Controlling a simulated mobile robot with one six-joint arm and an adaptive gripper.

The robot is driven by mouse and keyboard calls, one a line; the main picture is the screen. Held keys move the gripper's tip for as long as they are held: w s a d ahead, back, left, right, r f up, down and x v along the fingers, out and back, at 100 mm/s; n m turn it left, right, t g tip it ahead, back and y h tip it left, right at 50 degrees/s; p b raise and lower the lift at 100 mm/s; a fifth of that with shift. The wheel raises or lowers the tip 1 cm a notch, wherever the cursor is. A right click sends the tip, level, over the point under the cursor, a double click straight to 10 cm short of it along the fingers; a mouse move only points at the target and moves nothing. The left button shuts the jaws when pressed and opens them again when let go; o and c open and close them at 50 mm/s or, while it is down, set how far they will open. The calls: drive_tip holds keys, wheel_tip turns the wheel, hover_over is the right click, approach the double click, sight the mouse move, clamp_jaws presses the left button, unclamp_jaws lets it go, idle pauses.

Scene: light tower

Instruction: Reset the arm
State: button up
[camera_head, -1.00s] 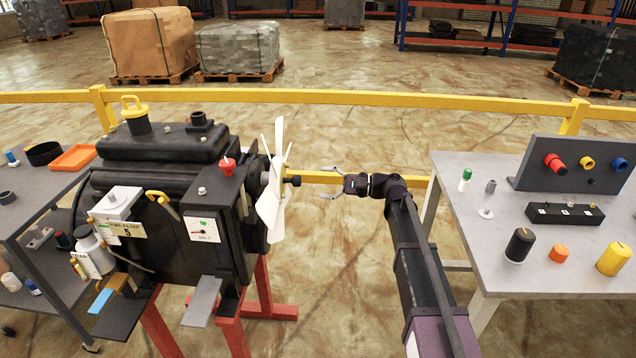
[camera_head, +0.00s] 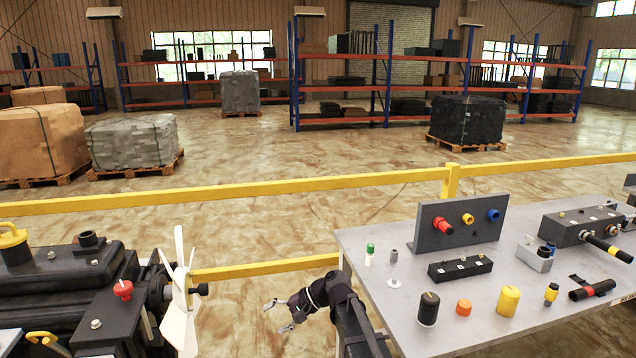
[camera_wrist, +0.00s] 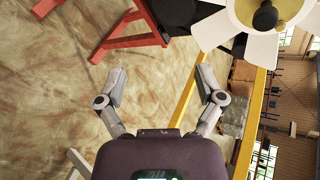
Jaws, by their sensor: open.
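My gripper (camera_head: 278,316) is at the lower middle of the head view, between the black engine (camera_head: 60,290) and the grey table (camera_head: 385,320). It is open and empty, with its fingers pointing left toward the engine's white fan (camera_head: 180,300), apart from it. In the wrist view, my gripper (camera_wrist: 162,88) shows two spread fingers with only floor between them. The white fan (camera_wrist: 222,32) is at the top right of that view, beyond the fingertips. My arm lies along the table's left edge in the head view.
A yellow rail (camera_head: 300,185) crosses behind the engine and table. The table holds a panel with coloured plugs (camera_head: 462,222), a black block (camera_head: 460,268), and black, orange and yellow cylinders (camera_head: 508,300). The red engine stand (camera_wrist: 130,40) is near the fingers. Open floor lies beyond the rail.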

drive_tip(key=s+d+f+n+h+p, duration=0.1)
drive_tip(key=s+d+h, duration=0.4)
drive_tip(key=d, duration=0.9)
drive_tip(key=s+d+f+n+t+h+p, duration=0.1)
drive_tip(key=s+d+h+p, duration=0.3)
drive_tip(key=d, duration=1)
drive_tip(key=s+h, duration=0.2)
drive_tip(key=s, duration=0.1)
drive_tip(key=shift+s+d+f+n+t+h+p, duration=0.25)
drive_tip(key=shift+s+f+n+t+h+p, duration=0.05)
drive_tip(key=shift+s+f+n+p, duration=0.1)
